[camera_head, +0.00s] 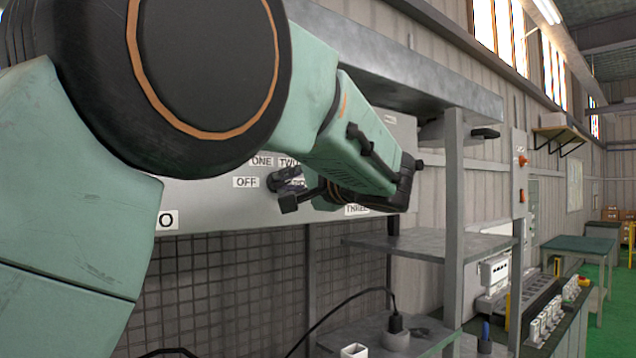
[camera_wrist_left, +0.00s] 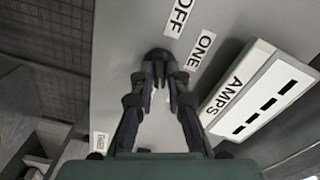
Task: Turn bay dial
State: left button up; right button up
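The bay dial (camera_head: 288,178) is a small dark knob on a grey panel with OFF, ONE, TWO and THREE labels around it. My left gripper (camera_head: 291,196) is at the panel right by the dial, and its forearm covers part of the panel. In the left wrist view, the two dark fingers of the left gripper (camera_wrist_left: 162,80) reach up to the dark dial (camera_wrist_left: 158,56), one on each side. A gap shows between the fingers, so it looks open. Whether the fingertips touch the dial is unclear. My right gripper is in neither view.
A white AMPS meter (camera_wrist_left: 262,95) juts from the panel beside the gripper in the left wrist view. Metal shelves (camera_head: 425,243) and an upright post (camera_head: 454,190) stand to the right. A black cable and plug (camera_head: 395,323) sit on the lower shelf.

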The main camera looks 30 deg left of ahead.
pick_arm(q)
grip_shut()
jog(key=shift+m, duration=2.3)
jog(key=o, duration=0.5)
grip_release()
jog(key=shift+o, duration=0.2)
